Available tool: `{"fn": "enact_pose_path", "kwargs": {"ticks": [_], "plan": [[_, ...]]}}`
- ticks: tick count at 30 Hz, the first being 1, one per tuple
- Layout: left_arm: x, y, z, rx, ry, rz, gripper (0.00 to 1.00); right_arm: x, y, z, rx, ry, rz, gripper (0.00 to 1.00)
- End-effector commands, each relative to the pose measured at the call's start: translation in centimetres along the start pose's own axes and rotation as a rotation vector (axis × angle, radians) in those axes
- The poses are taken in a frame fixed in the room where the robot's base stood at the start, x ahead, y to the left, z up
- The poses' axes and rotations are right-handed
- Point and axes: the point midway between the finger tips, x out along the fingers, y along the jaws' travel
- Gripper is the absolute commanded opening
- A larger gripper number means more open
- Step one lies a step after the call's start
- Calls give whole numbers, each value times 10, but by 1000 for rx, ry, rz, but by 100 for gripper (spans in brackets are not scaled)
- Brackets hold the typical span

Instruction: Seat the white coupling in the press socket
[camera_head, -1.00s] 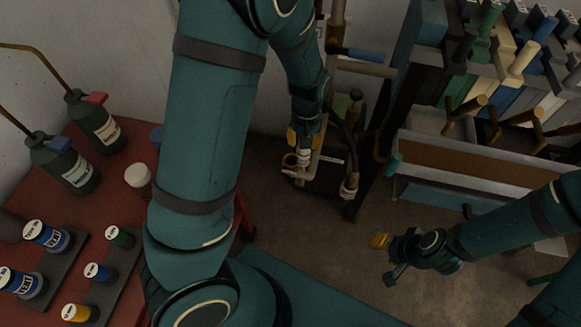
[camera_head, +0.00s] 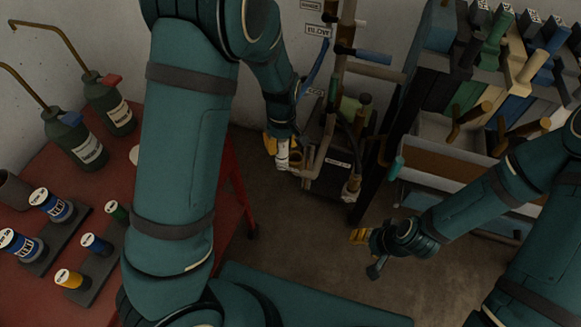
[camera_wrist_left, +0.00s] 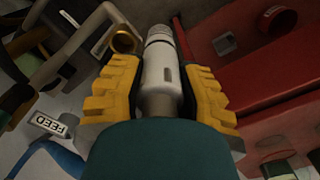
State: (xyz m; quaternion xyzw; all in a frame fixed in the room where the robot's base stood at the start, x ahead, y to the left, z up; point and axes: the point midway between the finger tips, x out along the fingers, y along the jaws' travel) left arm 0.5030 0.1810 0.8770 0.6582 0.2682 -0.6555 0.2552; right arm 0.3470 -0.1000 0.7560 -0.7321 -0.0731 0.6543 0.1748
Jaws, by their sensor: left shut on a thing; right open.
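My left gripper (camera_head: 282,150) has its yellow-padded fingers shut on the white coupling (camera_wrist_left: 160,68). The coupling is a pale cylinder with a narrower tip and a small slot in its side. In the head view the coupling (camera_head: 283,157) hangs at the left side of the press (camera_head: 318,160). In the left wrist view a brass ring (camera_wrist_left: 126,39), which looks like the press socket, lies just left of the coupling's tip. The coupling is not in the ring; their height difference is unclear. In the head view I cannot make out the ring. My right gripper (camera_head: 361,237) is open and empty over the floor.
A red bench (camera_head: 60,175) at the left holds oil cans (camera_head: 80,140) and several labelled cylinders. The press's upright post and levers (camera_head: 345,50) rise behind my left gripper. A rack with coloured handles (camera_head: 470,110) stands at the right. The floor (camera_head: 290,225) between is clear.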

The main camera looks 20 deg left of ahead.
Motion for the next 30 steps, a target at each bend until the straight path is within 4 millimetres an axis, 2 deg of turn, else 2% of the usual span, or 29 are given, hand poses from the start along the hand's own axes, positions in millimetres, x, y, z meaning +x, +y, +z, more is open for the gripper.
{"fn": "enact_pose_path", "kwargs": {"ticks": [12,18,24,30], "plan": [[13,41,-37,-774,6,-5,0,12,5,0,-2,1,0,47],[17,58,-48,-1095,5,-6,0,17,6,1,-3,2,0,47],[19,68,-54,-1281,3,-7,0,19,7,1,-3,2,0,47],[31,70,-56,-1331,2,-8,0,23,8,0,-3,3,0,47]]}}
